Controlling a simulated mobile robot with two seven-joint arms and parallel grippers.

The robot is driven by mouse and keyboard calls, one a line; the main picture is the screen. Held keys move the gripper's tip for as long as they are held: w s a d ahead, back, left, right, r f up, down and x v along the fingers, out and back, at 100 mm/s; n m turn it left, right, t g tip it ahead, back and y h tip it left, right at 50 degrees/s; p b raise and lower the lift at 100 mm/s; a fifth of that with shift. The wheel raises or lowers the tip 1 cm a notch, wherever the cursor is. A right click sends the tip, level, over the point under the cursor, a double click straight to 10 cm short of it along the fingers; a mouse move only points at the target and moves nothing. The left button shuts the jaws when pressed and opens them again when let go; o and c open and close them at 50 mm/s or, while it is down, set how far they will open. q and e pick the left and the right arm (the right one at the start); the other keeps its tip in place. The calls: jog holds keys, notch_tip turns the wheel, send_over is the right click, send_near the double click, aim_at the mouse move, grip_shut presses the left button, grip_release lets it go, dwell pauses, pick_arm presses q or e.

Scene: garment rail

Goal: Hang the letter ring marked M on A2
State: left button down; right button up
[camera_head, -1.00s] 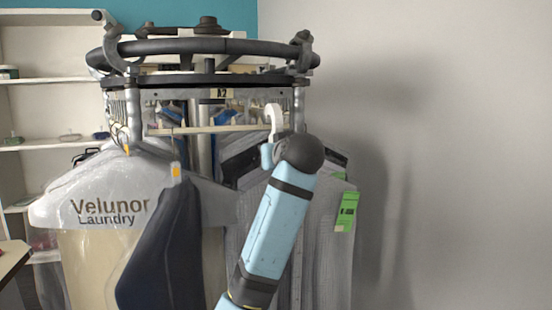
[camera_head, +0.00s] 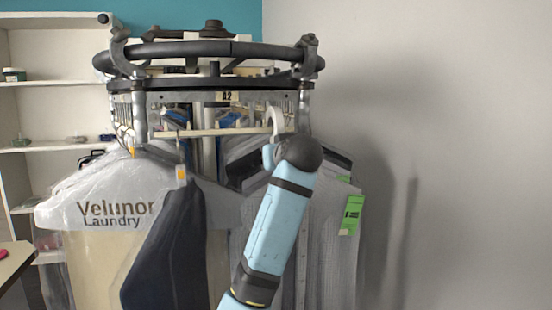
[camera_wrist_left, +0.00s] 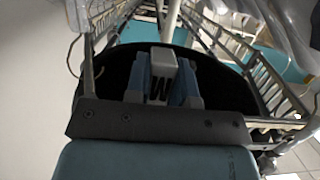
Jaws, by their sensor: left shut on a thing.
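The white letter ring (camera_head: 276,118) stands up as a hook from my left gripper (camera_head: 270,155), in front of the right part of the rail. The A2 label (camera_head: 228,96) is on the grey plate of the round garment rail, left of the ring and a little higher. A pale bar (camera_head: 215,131) runs below the label. I cannot tell whether the ring touches the bar. My right gripper is not in view.
A bagged Velunor Laundry garment (camera_head: 110,212) and a dark garment (camera_head: 172,245) hang at the left. Grey garments with a green tag (camera_head: 351,214) hang behind my arm. White shelves (camera_head: 50,110) stand at the far left. Open space lies before the right wall.

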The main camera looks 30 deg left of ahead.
pick_arm(q)
jog(key=shift+f+b, duration=0.65)
jog(key=shift+f, duration=0.5)
jog(key=c, duration=0.9)
grip_release()
jog(key=shift+s+d, duration=0.1)
jog(key=shift+d, duration=0.05)
jog(key=b+v, duration=0.3)
jog(key=v, duration=1)
jog(key=shift+s+d+b, duration=0.2)
jog(key=shift+b, duration=0.2)
